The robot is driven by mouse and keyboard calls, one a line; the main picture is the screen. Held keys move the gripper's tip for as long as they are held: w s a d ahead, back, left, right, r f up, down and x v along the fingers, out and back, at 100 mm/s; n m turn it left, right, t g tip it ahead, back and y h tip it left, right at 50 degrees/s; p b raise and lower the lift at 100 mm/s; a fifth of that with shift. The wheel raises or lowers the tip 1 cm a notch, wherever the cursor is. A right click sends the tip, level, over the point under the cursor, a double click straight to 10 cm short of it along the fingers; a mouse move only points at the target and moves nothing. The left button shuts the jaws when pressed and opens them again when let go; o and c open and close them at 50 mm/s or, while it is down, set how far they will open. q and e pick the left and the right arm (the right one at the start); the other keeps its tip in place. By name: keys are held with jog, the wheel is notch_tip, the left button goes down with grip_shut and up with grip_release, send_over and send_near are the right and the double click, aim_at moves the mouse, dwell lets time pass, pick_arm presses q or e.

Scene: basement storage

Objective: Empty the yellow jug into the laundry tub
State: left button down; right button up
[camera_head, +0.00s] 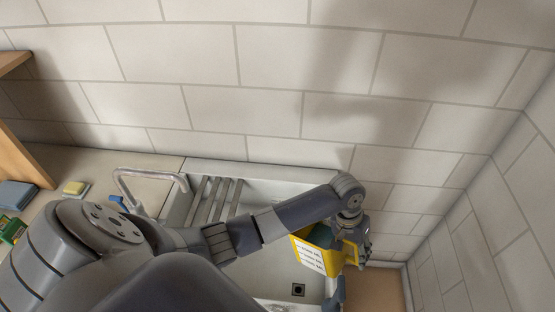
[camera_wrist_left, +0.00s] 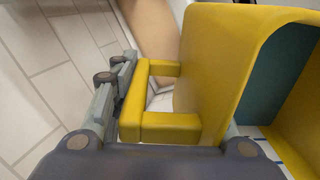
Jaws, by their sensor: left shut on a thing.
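The yellow jug (camera_head: 304,256) has a white label with lines of print and an open top. My left gripper (camera_head: 357,244) is shut on its handle, on the jug's right side in the head view. The jug is held above the right part of the white laundry tub (camera_head: 262,190). In the left wrist view the yellow handle (camera_wrist_left: 162,130) lies against the gripper fingers, and a teal surface (camera_wrist_left: 280,90) shows inside the jug. No stream from the jug is visible. The tub's dark drain (camera_head: 298,290) shows below. My left arm hides much of the tub. My right gripper is not seen.
A metal tap (camera_head: 150,172) stands at the tub's left end, beside ribbed slats (camera_head: 214,200). Tiled walls close off the back and right.

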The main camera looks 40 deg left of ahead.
aim_at(346, 245)
pick_arm(q)
jog(key=shift+a+r+h, duration=0.4)
jog(key=shift+r+h, duration=0.1)
jog(key=shift+w+a+r+h, duration=0.1)
jog(key=shift+a+r+h, duration=0.6)
jog(key=shift+a+h, duration=0.3)
jog(key=shift+a+r+h, duration=0.55)
jog(key=shift+r+h, duration=0.05)
jog(key=shift+h, duration=0.1)
jog(key=a+r+h+b, duration=0.1)
jog(key=r+h+b, duration=0.1)
jog(key=a+r+h+b, duration=0.2)
jog(key=shift+a+r+h, duration=0.15)
jog(key=shift+a+h, duration=0.1)
jog(key=shift+h, duration=0.15)
jog(key=shift+a+b, duration=0.25)
jog(key=shift+b, duration=0.2)
jog(key=shift+a+h+b, duration=0.15)
jog(key=shift+h+b, duration=0.15)
jog(key=shift+a+r, duration=0.1)
jog(key=shift+a, duration=0.05)
